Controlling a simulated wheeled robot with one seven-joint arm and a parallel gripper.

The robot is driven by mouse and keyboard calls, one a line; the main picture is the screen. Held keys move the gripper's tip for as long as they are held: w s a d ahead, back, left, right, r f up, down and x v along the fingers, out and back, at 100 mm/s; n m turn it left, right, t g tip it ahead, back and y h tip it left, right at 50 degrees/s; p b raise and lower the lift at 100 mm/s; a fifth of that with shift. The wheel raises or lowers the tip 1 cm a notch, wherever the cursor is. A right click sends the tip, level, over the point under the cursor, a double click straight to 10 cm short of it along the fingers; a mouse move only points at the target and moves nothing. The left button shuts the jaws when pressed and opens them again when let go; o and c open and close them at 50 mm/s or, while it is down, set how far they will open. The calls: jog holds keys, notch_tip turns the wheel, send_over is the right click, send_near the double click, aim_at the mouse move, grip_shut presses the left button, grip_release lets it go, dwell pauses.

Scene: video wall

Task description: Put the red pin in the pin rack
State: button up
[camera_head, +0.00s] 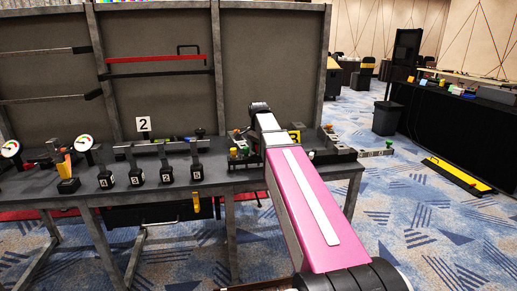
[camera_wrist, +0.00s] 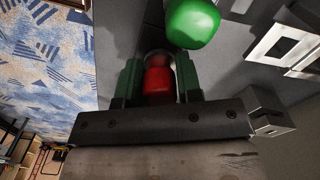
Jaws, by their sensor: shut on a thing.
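The red pin (camera_wrist: 159,78) is between the two dark green fingers of my gripper (camera_wrist: 159,72) in the wrist view. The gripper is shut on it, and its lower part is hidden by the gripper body. A rounded green knob (camera_wrist: 193,22) is just beyond the fingertips, close to the pin's far end. In the head view my arm hides the gripper and the red pin. I cannot clearly make out the pin rack in either view.
The dark workbench (camera_head: 235,180) carries several numbered blocks, gauges and small coloured parts. A yellow "3" sign (camera_head: 294,137) stands behind my arm. A white square frame (camera_wrist: 285,45) lies right of the gripper in the wrist view.

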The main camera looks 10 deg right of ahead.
jog(key=shift+f, duration=0.4)
jog(key=o, duration=1.5)
jog(key=shift+r, duration=0.15)
jog(key=shift+r, duration=3.35)
